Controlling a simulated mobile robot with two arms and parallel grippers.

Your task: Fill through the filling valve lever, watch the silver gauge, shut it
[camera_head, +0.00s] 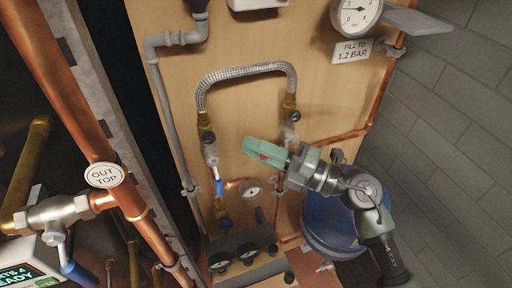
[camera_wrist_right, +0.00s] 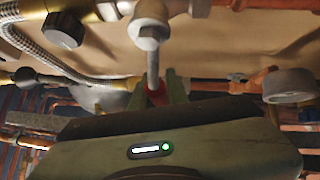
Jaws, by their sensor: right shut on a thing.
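My right gripper (camera_wrist_right: 158,92) is shut on the red-gripped lever (camera_wrist_right: 153,68) of a valve on the wooden panel. The lever hangs down from the valve nut in the right wrist view. In the head view my green right gripper (camera_head: 268,152) lies in front of the panel, below the right end of a braided hose, and hides most of that lever. The silver gauge (camera_head: 356,12) is at the top right, cut by the frame edge. Its needle is too small to read surely. My left gripper is not in view.
A sign reading FILL TO 1.2 BAR (camera_head: 352,51) hangs under the gauge. The braided hose (camera_head: 245,72) arches over the panel. A blue-handled valve (camera_head: 218,186) and a small gauge (camera_head: 251,189) are left of my gripper. A blue vessel (camera_head: 328,222) stands below my arm.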

